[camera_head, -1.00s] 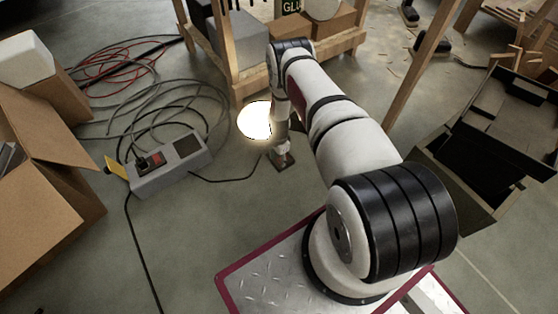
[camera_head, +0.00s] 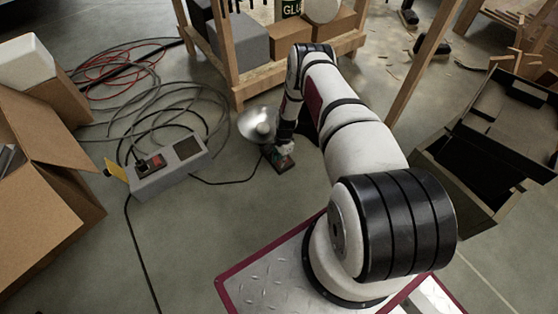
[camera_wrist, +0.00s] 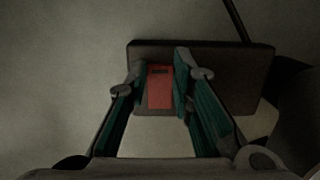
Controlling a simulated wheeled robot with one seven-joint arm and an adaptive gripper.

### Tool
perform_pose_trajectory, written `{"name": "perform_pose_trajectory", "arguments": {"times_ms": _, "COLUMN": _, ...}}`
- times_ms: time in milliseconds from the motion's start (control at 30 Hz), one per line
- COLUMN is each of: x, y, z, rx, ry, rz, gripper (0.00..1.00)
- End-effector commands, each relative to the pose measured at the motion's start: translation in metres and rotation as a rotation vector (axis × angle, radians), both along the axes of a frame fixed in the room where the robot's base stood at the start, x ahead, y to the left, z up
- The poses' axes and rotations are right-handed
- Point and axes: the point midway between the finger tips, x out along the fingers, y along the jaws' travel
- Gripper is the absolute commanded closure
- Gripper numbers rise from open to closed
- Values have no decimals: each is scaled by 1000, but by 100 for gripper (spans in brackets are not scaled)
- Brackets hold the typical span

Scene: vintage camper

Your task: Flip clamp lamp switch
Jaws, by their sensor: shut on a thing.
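The clamp lamp (camera_head: 246,123) stands on the floor with its round metal reflector facing up, and its bulb is dark. Its dark switch box (camera_head: 284,166) lies on the floor just to the right. In the wrist view, the box (camera_wrist: 235,62) carries a red rocker switch (camera_wrist: 160,73). My gripper (camera_wrist: 160,76) points down over the box, its teal-padded fingers shut on the red switch from both sides. In the head view my gripper (camera_head: 285,151) is small and partly hidden by my arm.
A grey power box (camera_head: 168,172) with a red switch sits left of the lamp, among looped cables (camera_head: 165,105). A wooden shelf frame (camera_head: 232,60) stands behind. An open cardboard box (camera_head: 45,190) is at left, a dark open case (camera_head: 480,145) at right.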

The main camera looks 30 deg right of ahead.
Motion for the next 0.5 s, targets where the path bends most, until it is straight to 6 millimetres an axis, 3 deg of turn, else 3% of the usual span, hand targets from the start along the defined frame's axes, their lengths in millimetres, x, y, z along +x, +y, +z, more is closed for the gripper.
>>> {"name": "perform_pose_trajectory", "arguments": {"times_ms": 200, "x": -1, "y": -4, "z": 1, "rx": 113, "ry": 3, "rz": -5, "gripper": 100}}
{"name": "perform_pose_trajectory", "arguments": {"times_ms": 500, "x": 0, "y": -4, "z": 2, "rx": 138, "ry": 3, "rz": -1, "gripper": 100}}
